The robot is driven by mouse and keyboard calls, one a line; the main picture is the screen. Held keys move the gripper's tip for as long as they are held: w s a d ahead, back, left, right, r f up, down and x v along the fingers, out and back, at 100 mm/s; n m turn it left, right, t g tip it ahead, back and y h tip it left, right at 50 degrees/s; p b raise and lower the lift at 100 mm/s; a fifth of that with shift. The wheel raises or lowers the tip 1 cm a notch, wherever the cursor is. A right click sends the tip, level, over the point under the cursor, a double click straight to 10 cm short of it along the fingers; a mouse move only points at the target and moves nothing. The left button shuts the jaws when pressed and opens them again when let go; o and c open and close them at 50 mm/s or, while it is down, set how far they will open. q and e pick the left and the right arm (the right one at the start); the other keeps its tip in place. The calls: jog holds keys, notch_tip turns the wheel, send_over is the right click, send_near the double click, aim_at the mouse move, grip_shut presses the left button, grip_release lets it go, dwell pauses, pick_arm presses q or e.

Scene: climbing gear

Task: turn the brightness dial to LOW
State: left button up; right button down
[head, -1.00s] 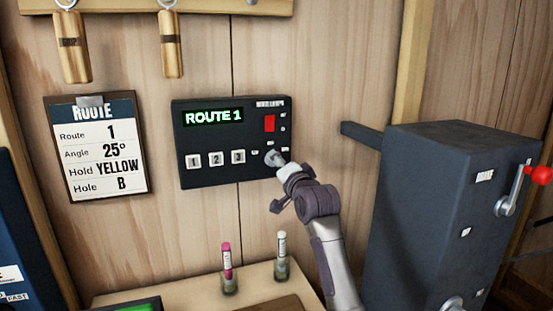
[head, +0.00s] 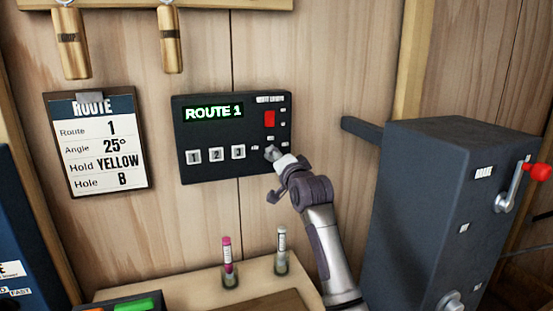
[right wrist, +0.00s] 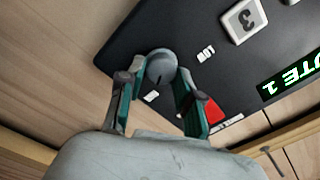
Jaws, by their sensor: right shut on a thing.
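The dark route panel (head: 225,168) is fixed to the wooden wall, with a lit "ROUTE 1" display (head: 213,112). The grey round brightness dial (right wrist: 161,66) is near its lower right corner. My right gripper (right wrist: 160,80) is shut on the dial, one finger on each side. A dark mark on the dial's face points roughly at a small white label (right wrist: 151,97). Another label, which looks like an inverted LOW (right wrist: 206,54), sits beside the dial. In the head view, my right gripper (head: 274,155) hides part of the dial. My left gripper is out of view.
Number buttons (head: 215,155) and a red switch (head: 269,118) are close to the dial. A dark cabinet with a red-knobbed crank (head: 538,171) stands at the right. Two markers (head: 228,255) stand on the shelf below. A route card (head: 101,145) hangs at left.

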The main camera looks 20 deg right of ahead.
jog(key=shift+n, duration=0.3)
jog(key=n+p, duration=0.3)
jog(key=n, duration=0.4)
jog(key=n+p, duration=0.3)
jog(key=n, duration=0.5)
jog(key=n+p, duration=0.3)
jog(key=n, duration=0.5)
jog(key=shift+a+p, duration=0.35)
jog(key=shift+p, duration=0.05)
jog(key=shift+n, duration=0.3)
jog(key=c, duration=0.8)
grip_release()
